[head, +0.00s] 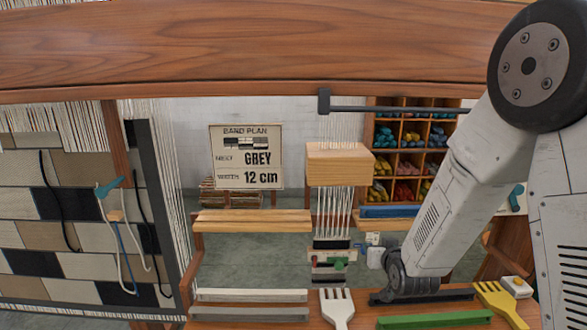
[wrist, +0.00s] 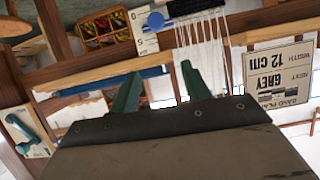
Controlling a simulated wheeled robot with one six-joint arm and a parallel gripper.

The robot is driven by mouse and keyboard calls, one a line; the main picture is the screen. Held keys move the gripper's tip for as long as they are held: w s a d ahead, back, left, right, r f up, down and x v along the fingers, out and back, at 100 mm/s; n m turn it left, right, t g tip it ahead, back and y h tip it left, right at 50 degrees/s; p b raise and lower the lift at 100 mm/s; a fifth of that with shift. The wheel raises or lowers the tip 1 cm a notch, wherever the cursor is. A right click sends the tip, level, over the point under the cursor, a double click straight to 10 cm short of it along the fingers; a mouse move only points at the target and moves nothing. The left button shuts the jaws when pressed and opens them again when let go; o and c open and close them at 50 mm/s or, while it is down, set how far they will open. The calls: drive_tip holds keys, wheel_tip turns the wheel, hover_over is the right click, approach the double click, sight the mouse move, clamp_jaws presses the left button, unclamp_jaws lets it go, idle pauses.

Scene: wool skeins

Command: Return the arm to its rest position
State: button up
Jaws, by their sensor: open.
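My arm comes down from the upper right of the head view, its white link ending in a dark wrist joint low at right of centre. The fingers cannot be made out clearly in that view. In the wrist view my gripper (wrist: 160,69) shows two green fingers spread apart, with nothing held between them. White warp threads (wrist: 203,60) and a blue bar (wrist: 100,86) show beyond the fingers. Whether the fingers touch anything cannot be told.
A wooden bench holds a white comb (head: 337,306), a yellow comb (head: 499,300) and grey and green bars. A small loom (head: 339,165) stands behind, near a sign (head: 246,157) reading GREY, 12 cm. A wool shelf (head: 408,150) is at back right; a woven panel (head: 80,220) fills the left.

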drive_tip(key=s+d+r+g, duration=0.1)
drive_tip(key=s+r+g, duration=0.2)
drive_tip(key=s+r, duration=0.4)
drive_tip(key=s+r+g, duration=0.3)
drive_tip(key=s+r, duration=0.2)
drive_tip(key=s, duration=0.4)
drive_tip(key=s+r+g, duration=0.2)
drive_tip(key=s+g, duration=0.1)
drive_tip(key=s, duration=0.8)
drive_tip(key=s+d+r+g, duration=0.1)
drive_tip(key=s+r+g, duration=0.2)
drive_tip(key=s, duration=0.9)
drive_tip(key=shift+s+d, duration=0.25)
